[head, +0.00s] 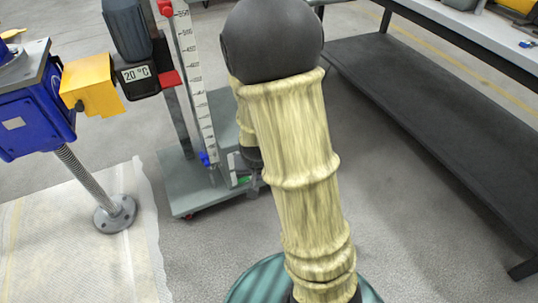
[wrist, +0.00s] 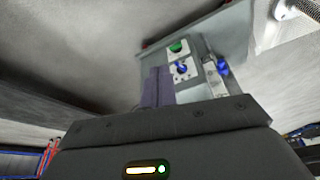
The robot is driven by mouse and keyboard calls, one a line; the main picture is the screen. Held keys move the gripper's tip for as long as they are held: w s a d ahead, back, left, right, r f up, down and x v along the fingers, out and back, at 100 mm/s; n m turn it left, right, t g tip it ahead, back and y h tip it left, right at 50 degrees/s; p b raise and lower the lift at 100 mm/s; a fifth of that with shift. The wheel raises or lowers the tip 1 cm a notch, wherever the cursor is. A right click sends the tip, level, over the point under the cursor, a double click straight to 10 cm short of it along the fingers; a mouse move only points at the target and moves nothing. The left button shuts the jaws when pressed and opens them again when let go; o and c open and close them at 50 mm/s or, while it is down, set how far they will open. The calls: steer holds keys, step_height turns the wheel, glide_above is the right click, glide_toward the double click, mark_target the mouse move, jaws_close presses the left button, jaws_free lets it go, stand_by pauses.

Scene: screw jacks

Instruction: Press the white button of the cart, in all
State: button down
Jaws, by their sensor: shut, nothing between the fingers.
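The cart (head: 190,189) is a grey-green wheeled base with a tall scaled column, left of my arm in the head view. In the wrist view its plate (wrist: 226,38) lies beyond my gripper (wrist: 159,72). A green button (wrist: 177,46) and a blue button (wrist: 182,67) sit on a pale panel there. I cannot make out a white button; the fingers cover part of the panel. My gripper is shut and empty, its fingertips beside the panel; I cannot tell if they touch. In the head view my arm hides most of the gripper, and a green spot (head: 244,180) shows beside it.
A blue-and-yellow device on a screw post (head: 83,179) stands at left over a pale mat (head: 70,265). A display reading 20 °C (head: 136,73) is near the column (head: 196,80). A dark shelf (head: 430,110) fills the right. Grey floor lies between.

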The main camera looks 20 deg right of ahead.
steer(key=w+d+f+t+h+b, duration=0.2)
steer(key=w+d+f+h+b, duration=0.1)
steer(key=f, duration=0.4)
steer(key=w+d+f+t+h+b, duration=0.2)
steer(key=w+d+f, duration=0.3)
steer(key=f, duration=0.3)
steer(key=w+d+f+t+h+b, duration=0.3)
steer(key=w+d+f, duration=0.1)
steer(key=d+f, duration=0.2)
steer(key=shift+d+f+h+b, duration=0.25)
steer(key=shift+f+h+b, duration=0.1)
steer(key=shift+f, duration=0.4)
steer(key=shift+w, duration=0.15)
steer(key=w+b, duration=0.3)
steer(key=w, duration=0.5)
steer(key=shift+w+a+b, duration=0.15)
steer(key=shift+w+b, duration=0.15)
stand_by(0.3)
steer(key=shift+w, duration=0.4)
